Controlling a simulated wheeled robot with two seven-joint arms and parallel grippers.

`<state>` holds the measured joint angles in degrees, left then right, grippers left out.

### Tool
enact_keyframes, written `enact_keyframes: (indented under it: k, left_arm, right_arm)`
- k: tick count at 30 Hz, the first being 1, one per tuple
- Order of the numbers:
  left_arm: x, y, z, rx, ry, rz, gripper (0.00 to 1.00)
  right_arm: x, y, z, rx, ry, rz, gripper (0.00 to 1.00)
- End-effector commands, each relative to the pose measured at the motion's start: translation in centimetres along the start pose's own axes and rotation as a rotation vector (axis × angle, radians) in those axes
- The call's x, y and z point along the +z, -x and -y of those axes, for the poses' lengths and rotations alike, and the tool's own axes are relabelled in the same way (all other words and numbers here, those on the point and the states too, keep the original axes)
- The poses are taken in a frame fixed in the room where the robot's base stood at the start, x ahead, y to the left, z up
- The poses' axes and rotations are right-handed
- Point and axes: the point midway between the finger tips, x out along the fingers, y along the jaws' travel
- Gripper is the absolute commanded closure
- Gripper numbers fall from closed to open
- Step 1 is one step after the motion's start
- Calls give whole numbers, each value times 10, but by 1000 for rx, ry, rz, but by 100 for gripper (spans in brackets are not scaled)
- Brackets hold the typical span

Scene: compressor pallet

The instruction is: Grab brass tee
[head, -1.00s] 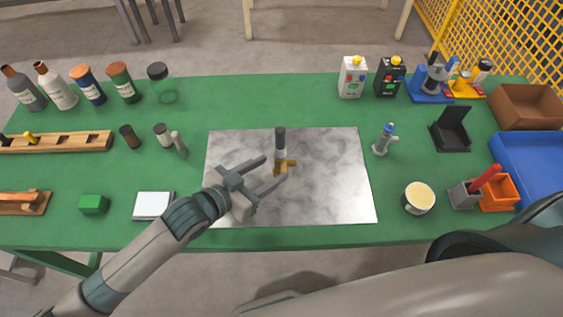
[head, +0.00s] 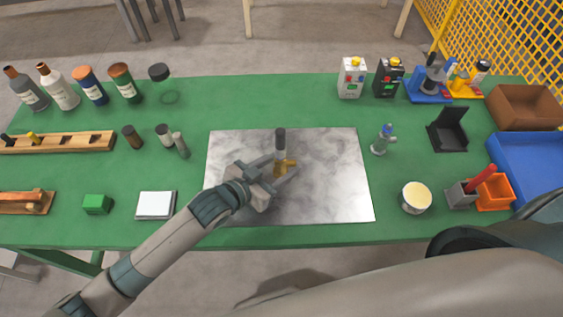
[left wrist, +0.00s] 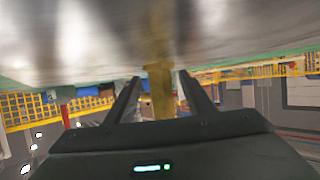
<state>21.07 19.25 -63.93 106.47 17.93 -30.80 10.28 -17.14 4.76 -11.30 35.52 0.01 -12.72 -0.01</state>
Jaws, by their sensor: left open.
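The brass tee (head: 282,166) stands on the grey marbled plate (head: 330,195) in the middle of the table, with a pale and dark cylindrical part (head: 281,141) rising above it. My left gripper (head: 280,167) is open, with its two fingers reaching to either side of the brass tee. In the left wrist view the brass tee (left wrist: 160,92) shows blurred between the open fingers (left wrist: 158,85). Whether either finger touches it I cannot tell. My right gripper is not in view.
A white pad (head: 155,205) and a green block (head: 97,204) lie left of the plate. A round tin (head: 416,198) and a small valve-like fitting (head: 383,140) stand to its right. Bottles (head: 58,88) line the back left. The plate's right half is clear.

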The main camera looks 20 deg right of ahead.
Motion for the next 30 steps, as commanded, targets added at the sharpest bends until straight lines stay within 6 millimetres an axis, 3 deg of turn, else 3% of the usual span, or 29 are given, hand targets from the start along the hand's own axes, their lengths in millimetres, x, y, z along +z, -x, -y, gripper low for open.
enact_keyframes:
  k: [7,13,14,30]
  left_arm:
    - [0,0,0,0,0,0,52]
    - [0,0,0,0,0,0,97]
    - [0,0,0,0,0,0,100]
    - [-13,5,1,-1,-1,-6,100]
  right_arm:
    - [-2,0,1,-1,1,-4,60]
    - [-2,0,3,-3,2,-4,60]
    - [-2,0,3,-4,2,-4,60]
    - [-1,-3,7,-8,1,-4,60]
